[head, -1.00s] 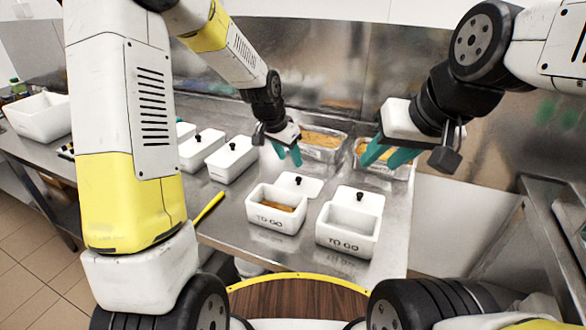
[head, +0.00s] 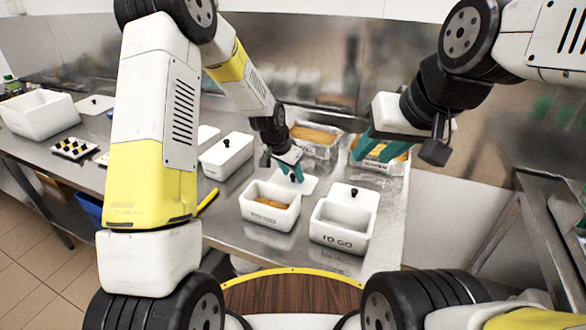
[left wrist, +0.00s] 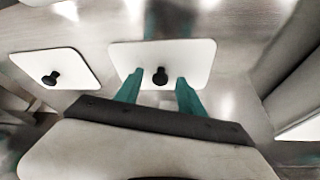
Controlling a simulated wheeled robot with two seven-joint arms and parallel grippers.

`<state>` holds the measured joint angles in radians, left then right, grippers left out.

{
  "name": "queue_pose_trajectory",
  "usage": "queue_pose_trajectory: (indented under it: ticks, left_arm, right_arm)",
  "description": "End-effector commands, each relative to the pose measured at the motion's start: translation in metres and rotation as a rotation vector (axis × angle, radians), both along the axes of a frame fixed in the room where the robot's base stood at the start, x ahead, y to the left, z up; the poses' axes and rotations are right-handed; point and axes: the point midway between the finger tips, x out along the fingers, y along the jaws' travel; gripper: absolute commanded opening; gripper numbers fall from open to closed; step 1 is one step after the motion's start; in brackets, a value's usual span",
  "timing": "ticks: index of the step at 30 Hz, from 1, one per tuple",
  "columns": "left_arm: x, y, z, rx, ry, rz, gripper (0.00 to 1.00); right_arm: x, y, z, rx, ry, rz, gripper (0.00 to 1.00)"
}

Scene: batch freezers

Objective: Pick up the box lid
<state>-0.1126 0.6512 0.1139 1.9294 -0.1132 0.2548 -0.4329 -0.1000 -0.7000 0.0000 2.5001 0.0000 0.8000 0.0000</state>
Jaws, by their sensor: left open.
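A white box lid (left wrist: 197,52) with a black knob lies flat on the steel counter, seen in the left wrist view. My left gripper (left wrist: 160,80) is open, its teal fingers on either side of the knob. In the head view this lid (head: 309,183) lies just behind the left TO GO box, and my left gripper (head: 290,172) is over it. The left TO GO box (head: 257,220) is open with orange-brown food inside. My right gripper (head: 370,145) is in front of a metal tray at the right; its gap is hard to judge.
A second white lid (left wrist: 38,68) lies to the left in the wrist view. An empty TO GO box (head: 340,238) stands at right. Metal trays (head: 318,150) of food stand behind. A lidded white box (head: 226,158) and a yellow-handled tool (head: 208,200) are to the left.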

Motion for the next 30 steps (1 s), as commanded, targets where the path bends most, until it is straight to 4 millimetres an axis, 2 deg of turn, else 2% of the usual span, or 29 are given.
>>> queue_pose_trajectory:
  ticks: [2, 3, 9, 10, 20, 23, 30]
  left_arm:
    - [0.000, 0.000, 0.000, 0.000, 0.000, 0.000, 0.46]
    - [0.000, 0.000, 0.000, 0.000, 0.000, 0.000, 0.42]
    - [0.000, 0.000, 0.000, 0.000, 0.000, 0.000, 0.03]
    - [0.000, 0.000, 0.000, 0.000, 0.000, 0.000, 0.00]
    - [0.000, 0.000, 0.003, 0.000, 0.000, 0.000, 0.00]
    - [0.001, 0.000, 0.014, -0.001, -0.003, 0.000, 0.00]
    - [0.001, 0.000, 0.062, -0.001, -0.004, 0.000, 0.00]
  right_arm:
    - [0.000, 0.000, 0.000, 0.000, 0.000, 0.000, 0.36]
    - [0.000, 0.000, 0.000, 0.000, 0.000, 0.000, 0.36]
    - [0.000, 0.000, 0.000, 0.000, 0.000, 0.000, 0.36]
    - [0.000, 0.000, 0.000, 0.000, 0.000, 0.000, 0.36]
    - [0.000, 0.000, 0.000, 0.000, 0.000, 0.000, 0.36]
    - [0.000, 0.000, 0.000, 0.000, 0.000, 0.000, 0.36]
    - [0.000, 0.000, 0.000, 0.000, 0.000, 0.000, 0.36]
